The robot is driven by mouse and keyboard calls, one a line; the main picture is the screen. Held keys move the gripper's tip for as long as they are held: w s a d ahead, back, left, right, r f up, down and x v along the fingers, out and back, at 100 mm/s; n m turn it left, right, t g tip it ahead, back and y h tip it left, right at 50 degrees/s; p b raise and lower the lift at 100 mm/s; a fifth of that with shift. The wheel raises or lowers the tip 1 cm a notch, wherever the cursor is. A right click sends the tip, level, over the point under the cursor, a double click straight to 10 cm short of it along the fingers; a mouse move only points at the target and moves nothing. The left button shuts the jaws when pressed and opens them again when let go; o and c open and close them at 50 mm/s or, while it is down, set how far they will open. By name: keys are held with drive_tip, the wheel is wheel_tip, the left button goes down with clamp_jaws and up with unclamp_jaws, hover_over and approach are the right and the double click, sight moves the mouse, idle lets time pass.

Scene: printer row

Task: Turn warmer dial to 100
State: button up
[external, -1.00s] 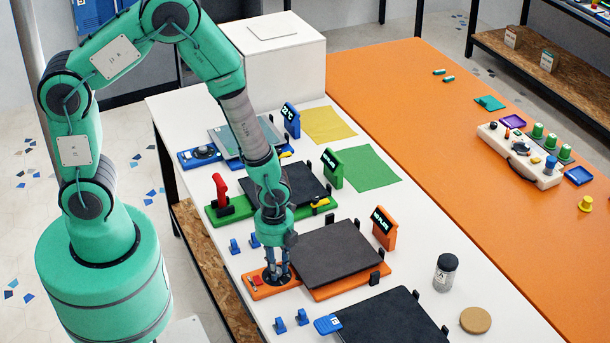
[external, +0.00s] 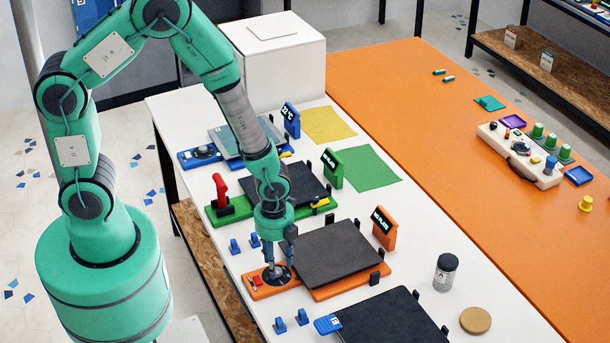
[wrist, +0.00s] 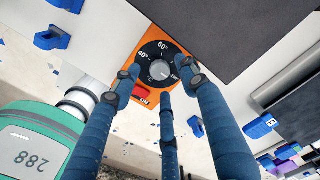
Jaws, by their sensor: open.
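The dial (wrist: 157,69) is a black disc marked 40° and 60°, with a further mark partly hidden at its right. It has a round grey knob at its centre and sits on an orange base (external: 254,291). My gripper (external: 276,267) is over this dial, its blue fingers pointing down. In the wrist view my gripper (wrist: 163,78) is open, its fingers spread around the knob's near side. I cannot tell whether they touch it. A red switch (wrist: 141,95) marked ON is beside the dial.
A dark plate (external: 340,254) lies beside the dial, with an orange display (external: 384,228) behind. A green station (external: 228,212) with a red lever and a blue station (external: 203,154) with a dial stand farther back. Blue clips (external: 280,325) lie near the table's front edge.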

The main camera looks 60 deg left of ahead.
wheel_tip(320, 180, up, 10)
idle(0.5)
idle(0.5)
wheel_tip(320, 180, up, 11)
drive_tip(key=n+t, duration=0.1)
drive_tip(key=n, duration=0.4)
hover_over(277, 270)
drive_tip(key=a, duration=0.3)
drive_tip(key=s+a+r+n+t+b, duration=0.1)
drive_tip(key=s+a+r+n+t, duration=0.2)
drive_tip(key=r, duration=0.5)
drive_tip(key=s+a+r+n+b, duration=0.1)
drive_tip(key=s+a+r+n, duration=0.15)
drive_tip(key=r+n, duration=0.4)
drive_tip(key=s+a+r+n+t+b, duration=0.1)
drive_tip(key=s+a+r+n, duration=0.2)
drive_tip(key=s+r+n, duration=0.2)
wheel_tip(277, 270, up, 2)
drive_tip(key=shift+s+a+r+t, duration=0.1)
drive_tip(key=shift+s+a+t, duration=0.15)
drive_tip(key=shift+s, duration=1)
drive_tip(key=shift+n, duration=0.25)
